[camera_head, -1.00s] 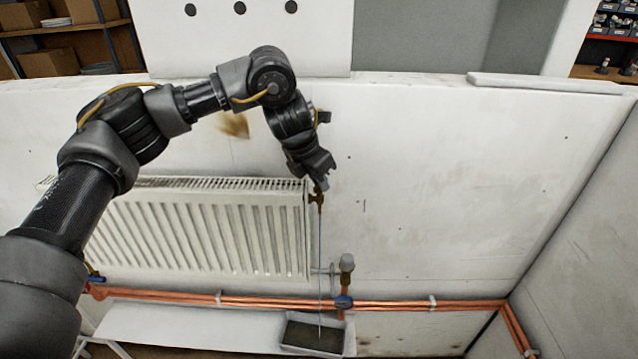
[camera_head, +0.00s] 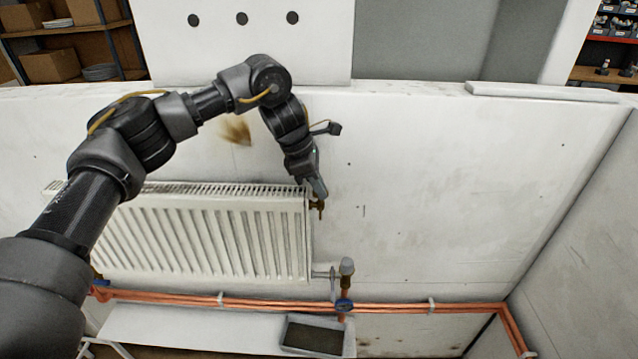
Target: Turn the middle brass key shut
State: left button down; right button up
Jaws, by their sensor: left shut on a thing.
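A white panel radiator (camera_head: 215,240) hangs on the wall. A small brass key (camera_head: 318,206) sits at its upper right corner. My left gripper (camera_head: 320,190) reaches down to this brass key and is shut on it; the fingers hide its upper part. No thin stream shows below the key. A grey tray (camera_head: 313,337) with a dark inside sits below. My right gripper is out of view.
Copper pipes (camera_head: 400,307) run along the wall below the radiator. A valve with a grey head (camera_head: 346,268) and a blue valve (camera_head: 343,305) stand right of the radiator. A white bench (camera_head: 190,328) is below. The wall to the right is free.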

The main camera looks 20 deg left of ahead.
pick_arm(q)
jog(key=shift+m, duration=0.3)
jog(key=c, duration=1.6)
grip_release()
jog(key=shift+a+r, duration=0.2)
jog(key=shift+r, duration=0.3)
jog(key=b+v, duration=0.1)
jog(key=v, duration=0.8)
jog(key=shift+a+r+b, duration=0.2)
jog(key=shift+r+b, duration=0.1)
jog(key=shift+a, duration=0.1)
